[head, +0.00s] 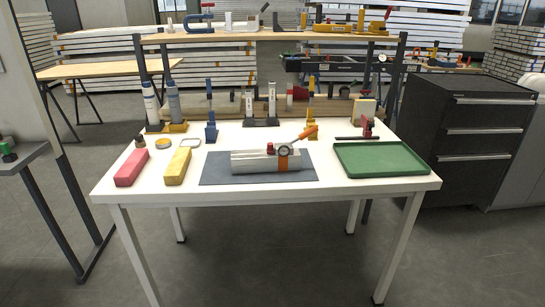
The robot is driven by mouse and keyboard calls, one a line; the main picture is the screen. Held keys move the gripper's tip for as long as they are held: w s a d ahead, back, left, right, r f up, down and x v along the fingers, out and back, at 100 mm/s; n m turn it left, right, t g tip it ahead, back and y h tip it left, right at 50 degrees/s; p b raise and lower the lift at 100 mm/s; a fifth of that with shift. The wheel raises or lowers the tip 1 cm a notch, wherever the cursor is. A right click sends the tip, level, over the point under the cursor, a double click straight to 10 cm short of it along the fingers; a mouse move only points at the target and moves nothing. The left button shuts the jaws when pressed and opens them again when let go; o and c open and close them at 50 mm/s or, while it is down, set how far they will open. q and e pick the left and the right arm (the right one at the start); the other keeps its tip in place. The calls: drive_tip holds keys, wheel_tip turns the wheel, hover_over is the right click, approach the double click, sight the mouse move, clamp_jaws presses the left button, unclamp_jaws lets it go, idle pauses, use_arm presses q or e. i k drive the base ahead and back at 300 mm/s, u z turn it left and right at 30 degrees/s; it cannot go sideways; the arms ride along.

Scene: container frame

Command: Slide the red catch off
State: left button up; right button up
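A pale, silver-white block-like fixture (252,160) lies on a dark grey mat (214,171) in the middle of the white table. A small red part (270,147), which looks like the red catch, sits on its upper edge, just left of a round dial-like piece (285,150). An orange-handled lever (306,132) slants up to the right behind the dial. The catch is too small to tell how it is seated. Neither of my grippers is in view.
A red block (132,167) and a yellow block (178,166) lie on the left. A green tray (380,159) is on the right, with a red clamp-like tool (367,127) behind it. Upright tools line the back under a shelf (255,36). The table's front strip is clear.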

sight(270, 150)
drive_tip(key=k, duration=0.65)
drive_tip(key=z, duration=0.55)
drive_tip(key=i, duration=1.55)
drive_tip(key=u, duration=0.8)
drive_tip(key=i, duration=0.3)
drive_tip(key=u, duration=0.3)
